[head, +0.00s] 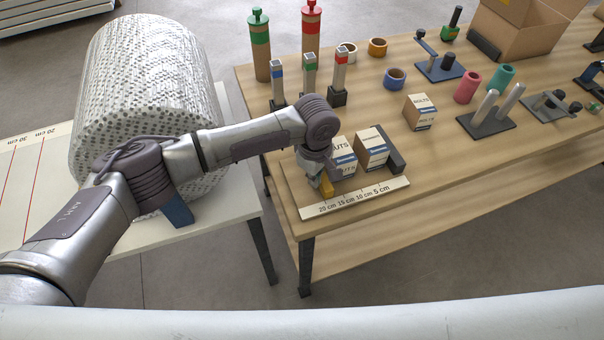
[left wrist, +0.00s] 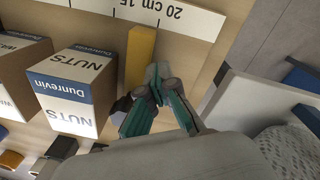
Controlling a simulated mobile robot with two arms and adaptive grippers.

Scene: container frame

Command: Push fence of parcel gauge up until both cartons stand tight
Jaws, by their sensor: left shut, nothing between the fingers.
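The parcel gauge is a wooden board with a white centimetre scale (head: 355,198) along its front and a dark end stop (head: 392,150) at its right. A NUTS carton (head: 343,157) and a second carton (head: 371,148) stand upright on it. The yellow fence (head: 326,188) is left of the NUTS carton; the left wrist view shows the fence (left wrist: 141,55) and NUTS carton (left wrist: 72,88) with a narrow gap between them. The cartons also look slightly apart. My left gripper (left wrist: 157,82) is shut and empty, close to the fence's outer side; contact is unclear. My right gripper is out of view.
A loose BOLTS carton (head: 420,112) stands behind the gauge to the right. Tape rolls, posts and small fixtures fill the back of the bench. A large speckled roll (head: 150,85) stands on the white table (head: 240,150) at left, near my left arm.

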